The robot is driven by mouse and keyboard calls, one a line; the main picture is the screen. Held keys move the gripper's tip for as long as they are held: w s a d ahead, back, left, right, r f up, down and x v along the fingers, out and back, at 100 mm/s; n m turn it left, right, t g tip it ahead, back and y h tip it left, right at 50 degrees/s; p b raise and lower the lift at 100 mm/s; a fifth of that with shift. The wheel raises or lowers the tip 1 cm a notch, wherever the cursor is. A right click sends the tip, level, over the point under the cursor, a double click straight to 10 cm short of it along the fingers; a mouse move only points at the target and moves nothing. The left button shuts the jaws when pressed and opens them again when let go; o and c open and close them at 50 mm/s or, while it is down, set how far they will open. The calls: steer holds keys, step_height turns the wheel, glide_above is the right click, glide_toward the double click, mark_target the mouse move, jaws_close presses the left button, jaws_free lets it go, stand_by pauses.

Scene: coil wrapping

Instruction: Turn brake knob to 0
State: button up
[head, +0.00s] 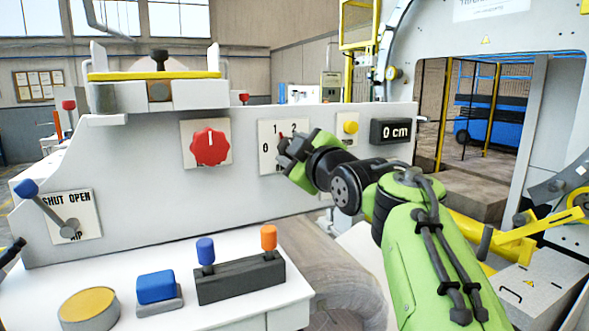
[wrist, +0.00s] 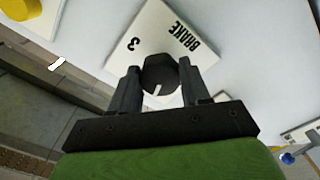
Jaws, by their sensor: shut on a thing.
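The brake plate (head: 265,165) is a white square on the grey panel, with 0, 1 and 2 showing in the head view. In the wrist view the plate (wrist: 150,28) shows the word BRAKE and a 3. The dark brake knob (wrist: 160,70) sits between the two fingers of my gripper (wrist: 160,82), which is shut on it. A white mark on the knob points down toward the gripper's palm in the wrist view. The numbers on that side are hidden there. In the head view my gripper (head: 287,150) covers most of the knob.
A red knob (head: 209,146) is to the left, and a yellow button (head: 351,127) and "0 cm" display (head: 390,131) are to the right. Below are a lever block (head: 240,277) with blue and orange handles, a blue button (head: 156,287) and a yellow button (head: 88,303).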

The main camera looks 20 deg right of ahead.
steer(key=shift+n+b, duration=3.5)
steer(key=shift+n, duration=3.4)
steer(key=o, duration=1.1)
steer(key=shift+c, duration=0.2)
steer(key=shift+r, duration=0.1)
steer(key=s+b, duration=0.1)
steer(key=s, duration=1.4)
steer(key=shift+s+b, duration=0.35)
